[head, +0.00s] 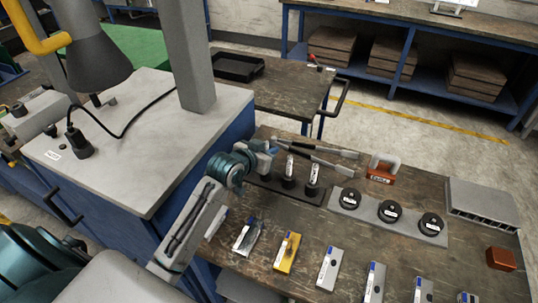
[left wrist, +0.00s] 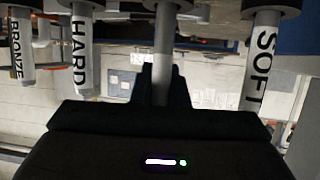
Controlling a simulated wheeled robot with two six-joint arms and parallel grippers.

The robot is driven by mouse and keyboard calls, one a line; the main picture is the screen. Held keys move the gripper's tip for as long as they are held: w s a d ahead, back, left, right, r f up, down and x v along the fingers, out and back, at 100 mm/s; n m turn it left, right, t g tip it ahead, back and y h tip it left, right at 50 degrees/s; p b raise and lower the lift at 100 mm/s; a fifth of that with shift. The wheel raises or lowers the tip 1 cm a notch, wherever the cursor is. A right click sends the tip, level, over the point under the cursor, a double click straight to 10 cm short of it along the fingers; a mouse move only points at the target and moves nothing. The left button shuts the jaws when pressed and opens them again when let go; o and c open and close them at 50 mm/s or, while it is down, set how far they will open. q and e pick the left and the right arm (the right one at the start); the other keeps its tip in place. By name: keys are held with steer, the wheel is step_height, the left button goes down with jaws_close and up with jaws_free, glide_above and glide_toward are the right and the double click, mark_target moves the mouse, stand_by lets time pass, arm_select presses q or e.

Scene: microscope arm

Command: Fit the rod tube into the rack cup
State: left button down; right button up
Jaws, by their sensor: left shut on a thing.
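My left gripper (head: 268,149) is over the far left end of the dark rack (head: 262,183) on the wooden table. In the left wrist view, which is upside down, its black fingers (left wrist: 163,88) are shut on a plain grey rod tube (left wrist: 163,55). The tube is in line with a dark cup (left wrist: 167,5) at the top edge; I cannot tell how deep it sits. Labelled tubes BRONZE (left wrist: 20,50), HARD (left wrist: 82,50) and SOFT (left wrist: 260,60) stand in neighbouring cups. Two labelled tubes (head: 289,167) (head: 313,174) show in the head view, where the held tube is hidden. My right gripper is out of view.
A grey plate with black labelled round pieces (head: 389,210) lies right of the rack. An orange block with a pale handle (head: 381,172) is behind it. Several labelled bars (head: 287,252) line the front. A grey cabinet (head: 145,130) stands close on the left.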

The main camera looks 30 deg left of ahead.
arm_select(q)
step_height(320, 180, down, 2)
steer(key=shift+f, duration=0.3)
steer(key=c, duration=1.4)
jaws_free()
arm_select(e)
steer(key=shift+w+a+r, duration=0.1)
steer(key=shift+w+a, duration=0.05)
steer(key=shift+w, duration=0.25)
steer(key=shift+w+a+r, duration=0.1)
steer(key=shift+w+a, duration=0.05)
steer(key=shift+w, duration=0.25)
arm_select(q)
steer(key=shift+s+a, duration=0.1)
steer(key=shift+s, duration=0.3)
steer(key=b+v, duration=0.1)
steer(key=v, duration=1)
steer(key=shift+r, duration=0.3)
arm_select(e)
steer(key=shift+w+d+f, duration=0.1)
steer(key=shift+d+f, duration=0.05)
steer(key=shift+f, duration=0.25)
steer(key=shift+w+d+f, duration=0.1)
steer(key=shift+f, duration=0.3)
